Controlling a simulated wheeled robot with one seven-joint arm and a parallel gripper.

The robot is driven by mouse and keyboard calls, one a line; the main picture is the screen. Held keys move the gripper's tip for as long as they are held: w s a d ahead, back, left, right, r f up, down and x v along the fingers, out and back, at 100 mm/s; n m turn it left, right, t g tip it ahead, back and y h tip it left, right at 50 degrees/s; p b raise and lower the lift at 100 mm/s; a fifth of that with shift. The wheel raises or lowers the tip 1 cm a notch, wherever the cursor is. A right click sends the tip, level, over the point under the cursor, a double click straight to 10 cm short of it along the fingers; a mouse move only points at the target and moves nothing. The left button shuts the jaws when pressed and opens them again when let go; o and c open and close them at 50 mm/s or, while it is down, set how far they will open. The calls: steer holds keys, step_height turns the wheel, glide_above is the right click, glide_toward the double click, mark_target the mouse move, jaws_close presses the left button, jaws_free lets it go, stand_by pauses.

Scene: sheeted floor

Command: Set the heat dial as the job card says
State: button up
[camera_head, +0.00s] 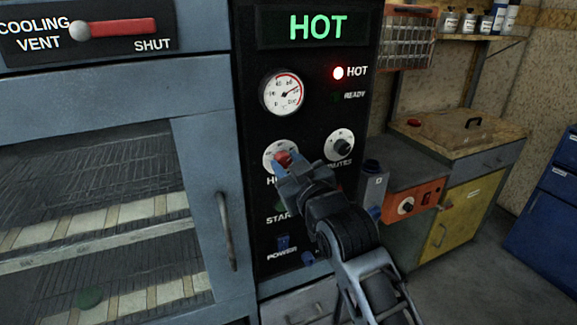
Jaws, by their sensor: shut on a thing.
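The heat dial (283,159) is a red knob on a pale round plate on the black control panel (310,110). My gripper (285,166) is shut on the red knob and covers most of it and part of its label. The pointer and the scale marks cannot be read. Above it, a round gauge (283,93) has its needle toward the right, near the red arc. The display (317,27) reads HOT in green. A red lamp (338,73) beside HOT is lit. No job card can be made out.
A second dial (340,145), with a black knob, is to the right. The START button (281,204) and blue POWER switch (283,242) are below. The oven door handle (226,232) stands left. An orange box (407,197) and wooden-topped cabinet (461,140) are right.

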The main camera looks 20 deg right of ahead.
steer(key=n, duration=0.4)
steer(key=shift+n, duration=0.3)
steer(key=n+b, duration=0.1)
steer(key=n, duration=0.3)
steer(key=shift+a+n, duration=0.1)
steer(key=shift+n, duration=0.3)
steer(key=o, duration=1)
steer(key=shift+o, duration=0.2)
steer(key=s+b, duration=0.1)
steer(key=s, duration=0.7)
steer(key=shift+f, duration=0.1)
